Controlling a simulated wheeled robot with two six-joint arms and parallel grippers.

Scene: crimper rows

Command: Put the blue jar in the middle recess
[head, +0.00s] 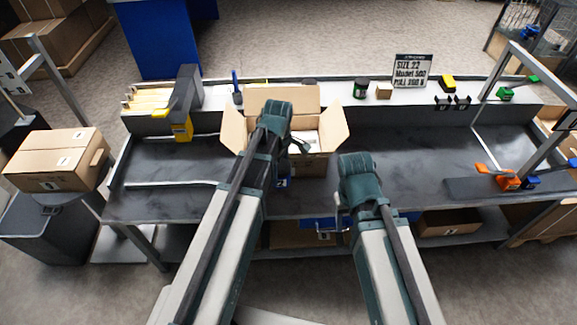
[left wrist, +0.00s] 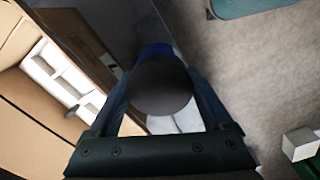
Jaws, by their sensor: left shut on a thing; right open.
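In the left wrist view, my left gripper (left wrist: 162,98) is shut on the blue jar (left wrist: 154,50), its dark round lid facing the camera. In the head view, a small blue patch (head: 283,184), apparently the jar, shows at the front of the open carton, mostly hidden by my left arm. My left gripper (head: 284,172) is there, largely hidden. The left wrist view shows a white insert (left wrist: 62,72) with several recesses inside the carton, beside the held jar and apart from it. In the head view the recesses are hidden. My right gripper (head: 343,216) is open at the bench's front edge.
The open carton (head: 334,128) stands mid-bench with flaps spread. A dark green jar (head: 360,88) and a sign (head: 410,71) stand on the back shelf. Orange and blue clamps (head: 508,181) lie at right. The bench (head: 420,150) is clear right of the carton.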

